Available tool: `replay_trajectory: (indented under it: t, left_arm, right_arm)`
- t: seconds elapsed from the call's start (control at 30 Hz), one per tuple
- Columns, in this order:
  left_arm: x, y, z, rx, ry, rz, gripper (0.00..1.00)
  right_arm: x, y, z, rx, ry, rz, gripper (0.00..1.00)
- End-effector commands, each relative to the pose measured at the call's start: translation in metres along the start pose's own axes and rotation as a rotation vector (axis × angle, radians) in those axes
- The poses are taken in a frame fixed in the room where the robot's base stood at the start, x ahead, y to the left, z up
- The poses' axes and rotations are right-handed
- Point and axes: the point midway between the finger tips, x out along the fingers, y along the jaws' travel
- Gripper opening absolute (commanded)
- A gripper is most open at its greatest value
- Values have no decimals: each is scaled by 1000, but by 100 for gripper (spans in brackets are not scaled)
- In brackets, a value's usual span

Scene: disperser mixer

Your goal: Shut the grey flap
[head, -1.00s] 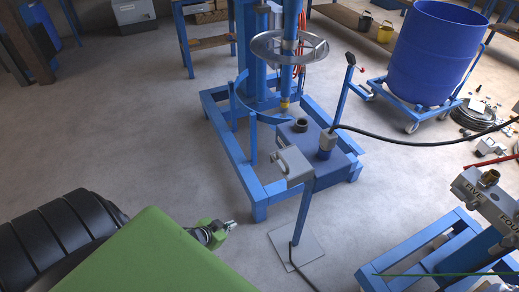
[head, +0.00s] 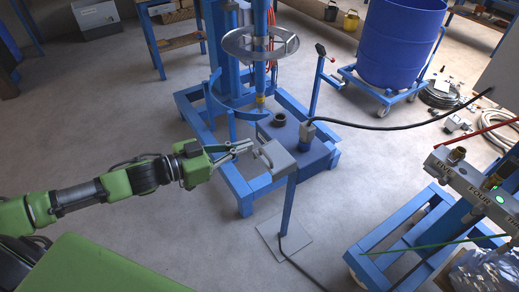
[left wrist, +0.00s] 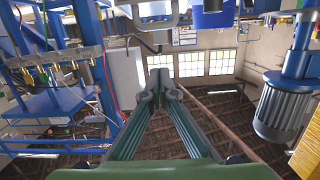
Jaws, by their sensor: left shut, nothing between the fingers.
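The grey flap (head: 279,156) is on a small box at the top of a blue post in the head view. A handle-like loop shows on its left side. I cannot tell how far the flap stands open. My left gripper (head: 248,145) is shut and empty, its fingertips just left of the flap, close to the loop. Contact cannot be made out. In the left wrist view the shut fingers (left wrist: 160,82) meet with nothing between them. My right gripper is not in view.
The blue frame of the mixer (head: 245,190) stands behind the post, with a metal ring (head: 260,52) above. A black cable (head: 385,127) runs to the right. A blue drum (head: 400,45) is at back right, a valve stand (head: 470,185) at right. Floor at left is clear.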

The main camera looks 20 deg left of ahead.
Motion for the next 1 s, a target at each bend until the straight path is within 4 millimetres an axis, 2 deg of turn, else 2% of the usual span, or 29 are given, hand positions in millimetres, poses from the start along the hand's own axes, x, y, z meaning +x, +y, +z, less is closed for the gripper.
replay_trajectory:
  t: [0.6,0.7,1.0]
  left_arm:
    - [80,0,-4,1,3,0,0]
    - [74,0,14,-2,-4,-2,0]
    - [65,0,37,1,-1,-1,0]
  right_arm:
    - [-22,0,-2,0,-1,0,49]
    - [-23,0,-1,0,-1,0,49]
    - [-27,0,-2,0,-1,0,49]
